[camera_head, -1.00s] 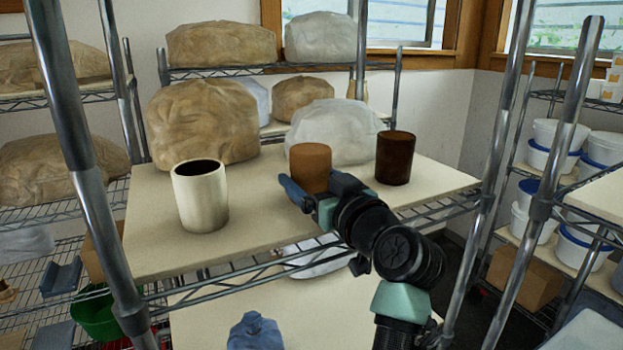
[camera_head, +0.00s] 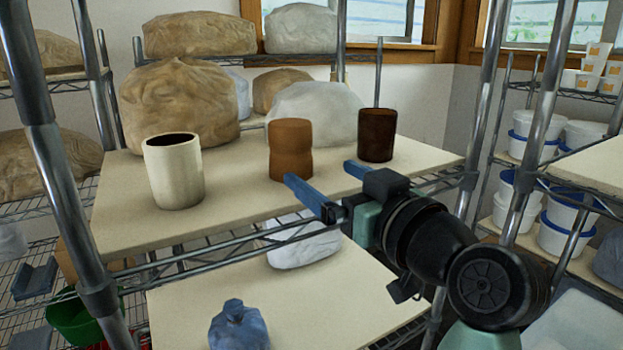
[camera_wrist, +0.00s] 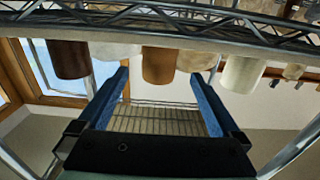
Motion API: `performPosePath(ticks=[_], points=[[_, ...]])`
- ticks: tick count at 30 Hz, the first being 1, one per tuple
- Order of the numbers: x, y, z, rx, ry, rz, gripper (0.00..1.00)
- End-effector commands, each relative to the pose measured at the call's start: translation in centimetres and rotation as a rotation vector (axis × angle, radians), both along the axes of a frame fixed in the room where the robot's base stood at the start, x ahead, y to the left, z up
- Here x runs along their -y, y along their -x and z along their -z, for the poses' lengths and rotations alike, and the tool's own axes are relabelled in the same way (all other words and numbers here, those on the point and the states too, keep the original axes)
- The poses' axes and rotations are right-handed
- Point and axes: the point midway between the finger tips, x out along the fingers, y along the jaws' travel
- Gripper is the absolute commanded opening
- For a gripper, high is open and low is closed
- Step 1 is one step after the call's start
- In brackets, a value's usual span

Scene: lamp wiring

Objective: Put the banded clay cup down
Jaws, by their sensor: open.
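The banded clay cup (camera_head: 291,150) is orange-brown with a pinched waist. It stands upright on the cream board (camera_head: 240,208) of the shelf, between a cream cup (camera_head: 174,172) at left and a dark brown cup (camera_head: 376,135) at right. My gripper (camera_head: 318,174) is open and empty, with its blue fingers apart, in front and to the right of the banded cup and clear of it. In the wrist view, which looks inverted, the banded cup (camera_wrist: 159,66) shows beyond and between the fingertips.
Large wrapped clay lumps (camera_head: 180,105) and a white bag (camera_head: 312,114) stand behind the cups. Metal shelf posts (camera_head: 60,150) rise at left and right. A wire rail (camera_head: 240,245) runs along the shelf's front. A blue lump (camera_head: 240,325) sits on the lower board.

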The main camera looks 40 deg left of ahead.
Motion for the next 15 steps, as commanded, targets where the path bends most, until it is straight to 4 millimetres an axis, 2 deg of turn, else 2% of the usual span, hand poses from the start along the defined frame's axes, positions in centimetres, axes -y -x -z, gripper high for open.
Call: performPosePath(ticks=[3,11,14,15], points=[[0.9,0.3,0.1,0.000,0.000,0.001,1.00],[1.3,0.3,-0.2,0.005,-0.001,0.018,1.00],[2.7,-0.6,-1.1,0.030,-0.017,0.119,1.00],[3.8,-1.1,-1.8,0.050,-0.031,0.189,1.00]])
